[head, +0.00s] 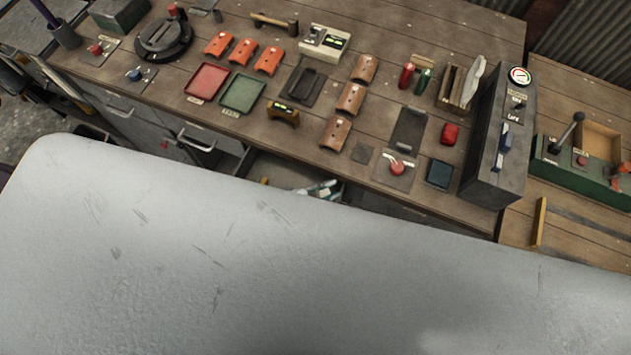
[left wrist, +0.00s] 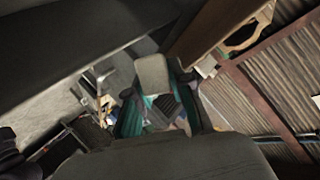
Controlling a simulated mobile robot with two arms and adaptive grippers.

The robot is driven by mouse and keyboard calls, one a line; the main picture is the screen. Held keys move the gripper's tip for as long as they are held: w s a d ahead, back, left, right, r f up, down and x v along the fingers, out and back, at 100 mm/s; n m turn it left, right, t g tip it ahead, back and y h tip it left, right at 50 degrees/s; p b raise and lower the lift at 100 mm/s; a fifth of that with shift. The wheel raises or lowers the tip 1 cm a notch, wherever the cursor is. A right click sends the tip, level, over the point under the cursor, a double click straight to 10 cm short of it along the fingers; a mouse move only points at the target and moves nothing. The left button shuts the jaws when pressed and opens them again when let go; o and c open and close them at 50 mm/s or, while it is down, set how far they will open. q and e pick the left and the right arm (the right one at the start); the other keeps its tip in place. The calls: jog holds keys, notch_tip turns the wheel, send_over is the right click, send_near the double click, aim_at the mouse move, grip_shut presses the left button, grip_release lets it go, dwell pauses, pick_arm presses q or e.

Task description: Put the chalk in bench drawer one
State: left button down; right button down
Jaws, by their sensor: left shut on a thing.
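In the left wrist view my left gripper (left wrist: 158,100) has its dark fingers on either side of a pale, rounded block (left wrist: 152,73), with teal parts around it. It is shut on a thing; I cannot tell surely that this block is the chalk. In the head view the bench (head: 310,140) has grey drawers with bar handles along its front. One drawer (head: 235,163) appears pulled out, and a white-and-green shape (head: 322,190) shows at its opening, partly hidden. Drawer numbers cannot be read. My right gripper is not in view.
The benchtop holds orange and brown curved pieces, a red tray (head: 206,82), a green tray (head: 242,93) and a dark control box (head: 497,140) at its right end. A green lever unit (head: 575,170) stands farther right. The lower half of the head view is blocked.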

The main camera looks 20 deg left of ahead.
pick_arm(q)
jog(key=f+b, duration=0.1)
jog(key=f, duration=0.1)
jog(key=w+a+f+b, duration=0.1)
jog(key=f+b, duration=0.1)
jog(key=f, duration=0.1)
jog(key=w+a+f+b, duration=0.1)
jog(key=f+b, duration=0.1)
jog(key=shift+w+a+f, duration=0.15)
jog(key=shift+f, duration=0.25)
jog(key=shift+w+a+f+b, duration=0.2)
jog(key=shift+f+b, duration=0.1)
jog(key=shift+b, duration=0.2)
jog(key=shift+w+a+f+b, duration=0.1)
jog(key=shift+f+b, duration=0.25)
jog(key=shift+b, duration=0.05)
jog(key=shift+w+a, duration=0.2)
jog(key=shift+w+a+r+n+g+p, duration=0.25)
jog(key=shift+n+g+p, duration=0.2)
jog(key=shift+p, duration=0.3)
jog(key=shift+w+a+n+h, duration=0.1)
jog(key=shift+w+n+h, duration=0.05)
jog(key=shift+n+h, duration=0.3)
jog(key=shift+w+a+n+g+h, duration=0.4)
jog(key=shift+n+g+h, duration=0.2)
jog(key=shift+n, duration=0.3)
jog(key=shift+s+f+b, duration=0.1)
jog(key=shift+f+b, duration=0.75)
jog(key=shift+f, duration=0.05)
jog(key=shift+d+r, duration=0.1)
